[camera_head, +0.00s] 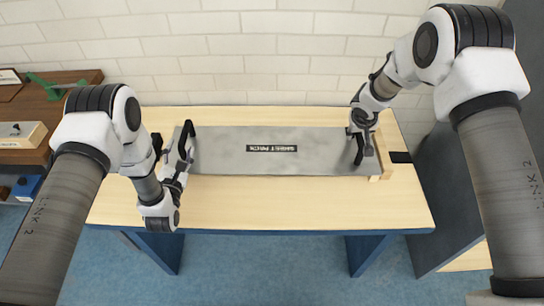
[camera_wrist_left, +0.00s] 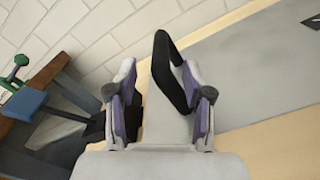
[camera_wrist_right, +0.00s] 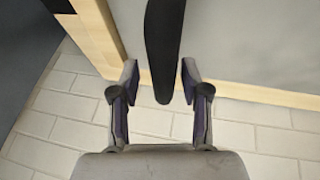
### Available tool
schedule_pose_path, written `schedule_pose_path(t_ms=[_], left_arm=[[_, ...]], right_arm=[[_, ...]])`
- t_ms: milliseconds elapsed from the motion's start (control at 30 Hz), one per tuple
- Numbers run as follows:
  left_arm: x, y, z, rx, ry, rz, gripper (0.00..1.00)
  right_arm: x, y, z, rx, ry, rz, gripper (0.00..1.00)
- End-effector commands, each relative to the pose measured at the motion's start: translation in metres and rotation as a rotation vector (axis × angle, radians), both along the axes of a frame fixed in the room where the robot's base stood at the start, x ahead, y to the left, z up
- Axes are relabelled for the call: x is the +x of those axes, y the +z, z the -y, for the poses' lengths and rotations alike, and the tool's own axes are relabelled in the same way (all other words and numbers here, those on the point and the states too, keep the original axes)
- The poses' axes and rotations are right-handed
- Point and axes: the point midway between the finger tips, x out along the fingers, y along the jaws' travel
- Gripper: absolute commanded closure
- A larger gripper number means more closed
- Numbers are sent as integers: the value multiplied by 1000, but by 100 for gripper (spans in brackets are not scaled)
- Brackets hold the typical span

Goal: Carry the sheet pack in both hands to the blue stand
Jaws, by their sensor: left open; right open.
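The sheet pack (camera_head: 250,162) is a flat grey slab with a black label and a black handle at each end. It lies on a pale wooden tabletop with a blue frame (camera_head: 290,205). My left gripper (camera_head: 177,165) is open at the left handle (camera_head: 186,138); in the left wrist view that handle (camera_wrist_left: 171,75) shows between the fingers, closer to the right one. My right gripper (camera_head: 361,135) is open at the right handle (camera_head: 359,152); in the right wrist view that handle (camera_wrist_right: 164,45) reaches down between the fingertips. No separate blue stand is identifiable.
Wooden blocks (camera_head: 384,160) sit at the pack's right end. A brick wall (camera_head: 250,60) runs close behind. A brown shelf (camera_head: 40,115) with a green item and boxes stands left. A dark grey panel (camera_head: 435,190) stands right. The tabletop's front strip is clear.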

Motion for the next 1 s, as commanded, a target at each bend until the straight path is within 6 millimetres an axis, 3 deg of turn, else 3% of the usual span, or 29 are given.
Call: schedule_pose_path(t_ms=[133,300,467,800,1000], left_arm=[[-38,-1,-2,0,2,-5,49],[-62,-1,-3,0,1,-2,49],[-66,0,-3,0,1,0,49],[-65,0,-3,0,1,0,49],[-65,0,-3,0,1,0,49]], right_arm=[[0,0,0,0,0,0,54],[0,0,0,0,0,0,54],[-4,13,-3,0,1,2,54],[-35,87,-19,0,1,3,54],[-45,108,-24,0,1,0,54]])
